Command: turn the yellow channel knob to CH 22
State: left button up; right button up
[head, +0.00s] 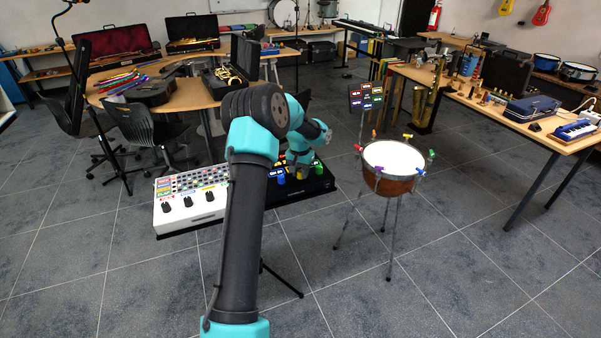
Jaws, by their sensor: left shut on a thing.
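The black unit (292,194) with coloured knobs stands at the middle of the view, right of the white mixer. The yellow channel knob (303,174) shows small on its top, between a blue knob (281,179) and a green knob (317,167). My left gripper (302,167) reaches down over the unit and is shut on the yellow knob. My own arm covers the left part of the unit, and the fingertips are too small to show clearly. The knob's pointer and channel marks cannot be read. My right gripper is not in view.
A white mixer (190,210) with black knobs stands close on the left. A drum (393,165) on a stand, with coloured clamps, stands on the right. A small dark panel (366,97) with coloured labels rises behind. The tiled floor in front is mostly clear.

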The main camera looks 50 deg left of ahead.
aim_at(299, 171)
pick_arm(q)
jog(key=shift+n, duration=0.9)
jog(key=o, duration=0.9)
jog(key=shift+r, duration=0.15)
jog(key=r, duration=1.7)
jog(key=shift+s+a, duration=0.1)
jog(key=shift+a, duration=0.1)
